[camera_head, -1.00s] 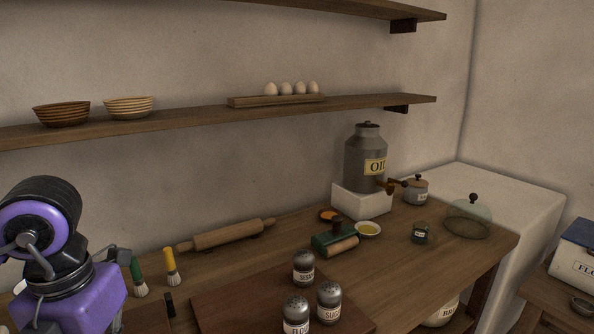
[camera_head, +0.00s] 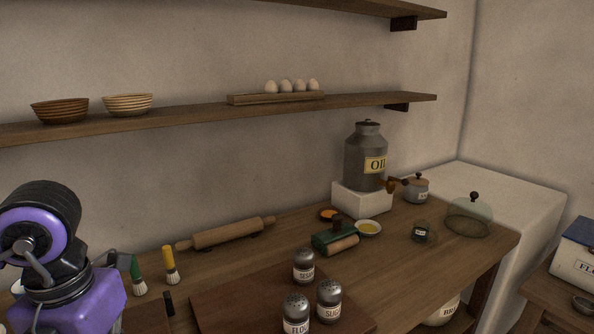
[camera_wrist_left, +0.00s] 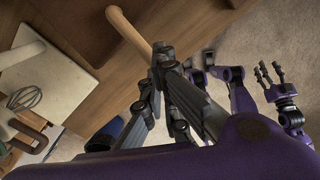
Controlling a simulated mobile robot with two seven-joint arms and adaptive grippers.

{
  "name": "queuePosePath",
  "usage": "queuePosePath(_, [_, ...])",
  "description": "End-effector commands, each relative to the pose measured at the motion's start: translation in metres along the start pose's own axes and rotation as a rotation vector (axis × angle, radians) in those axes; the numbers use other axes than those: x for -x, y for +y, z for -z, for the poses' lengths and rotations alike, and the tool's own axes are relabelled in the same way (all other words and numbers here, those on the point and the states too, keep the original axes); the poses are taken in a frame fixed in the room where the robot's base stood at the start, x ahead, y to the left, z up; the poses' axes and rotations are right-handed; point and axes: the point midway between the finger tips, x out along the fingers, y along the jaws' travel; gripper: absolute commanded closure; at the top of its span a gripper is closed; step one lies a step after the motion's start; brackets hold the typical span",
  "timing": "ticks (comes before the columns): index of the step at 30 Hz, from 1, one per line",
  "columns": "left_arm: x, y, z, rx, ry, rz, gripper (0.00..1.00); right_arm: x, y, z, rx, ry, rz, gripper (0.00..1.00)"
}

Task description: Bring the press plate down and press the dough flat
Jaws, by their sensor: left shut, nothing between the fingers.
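In the left wrist view my left gripper (camera_wrist_left: 165,58) is shut and empty. Its dark fingertips are close to the end of a pale wooden rod (camera_wrist_left: 128,28); I cannot tell whether they touch it. In the head view my left wrist is at the lower left edge and its fingertips cannot be made out. A purple arm with thin dark fingers (camera_wrist_left: 270,74), which looks like my right one, is small at the right of the wrist view. I cannot make out the press plate or the dough in either view.
In the head view the counter holds a rolling pin (camera_head: 227,233), two brushes (camera_head: 171,268), shakers (camera_head: 328,302) on a dark board (camera_head: 228,297), a green block with a wooden roller (camera_head: 335,238) and an oil can (camera_head: 366,160). A whisk (camera_wrist_left: 24,98) lies left in the wrist view.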

Motion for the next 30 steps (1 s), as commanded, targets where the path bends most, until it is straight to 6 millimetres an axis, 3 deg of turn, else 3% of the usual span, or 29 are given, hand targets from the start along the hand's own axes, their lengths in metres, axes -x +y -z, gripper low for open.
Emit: queuePosePath(30, [-0.012, -0.002, 0.004, 0.000, 0.000, 0.000, 1.00, -0.005, 0.000, -0.010, 0.000, -0.011, 0.000, 0.50])
